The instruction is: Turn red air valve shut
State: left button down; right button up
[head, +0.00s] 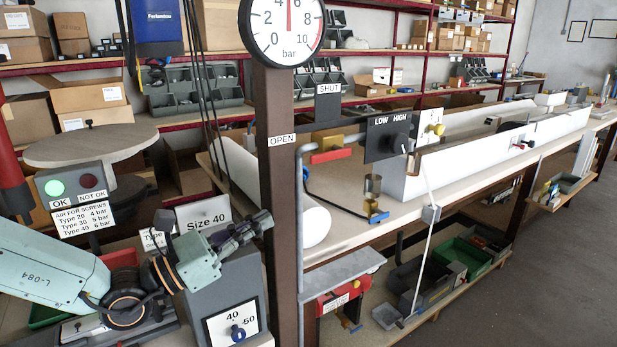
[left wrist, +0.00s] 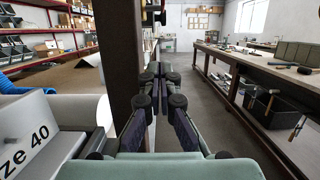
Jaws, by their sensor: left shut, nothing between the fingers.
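The red air valve (head: 330,156) shows in the head view as a red lever on a brass-coloured body, right of the brown post. Its lever lies about level. A label OPEN (head: 282,140) is to its left, and a label SHUT (head: 329,88) is above it. The pressure gauge (head: 286,30) has its needle pointing nearly straight up, about 5 bar. My left gripper (head: 262,222) is shut and empty, left of the post and lower than the valve, apart from it. In the left wrist view its fingers (left wrist: 160,76) are together beside the post. My right gripper is not in view.
The brown post (head: 277,200) stands between my left gripper and the valve. A grey box with a blue knob (head: 238,333) is below the gripper. A Size 40 sign (head: 203,214) stands behind. A black LOW/HIGH box (head: 387,136) is right of the valve. The aisle floor is clear.

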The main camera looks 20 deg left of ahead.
aim_at(275, 216)
pick_arm(q)
jog(key=b+x, duration=0.1)
jog(key=x, duration=0.2)
jog(key=shift+w+d+f+b, duration=0.1)
jog(key=shift+w+d+b, duration=0.15)
jog(key=shift+b, duration=0.1)
jog(key=shift+w+d+r, duration=0.25)
jog(key=shift+d, duration=0.25)
jog(key=w+d+r, duration=0.3)
jog(key=w+r, duration=0.1)
jog(key=r, duration=0.1)
jog(key=shift+r+p, duration=0.2)
jog(key=shift+p, duration=0.15)
jog(key=shift+w+d, duration=0.1)
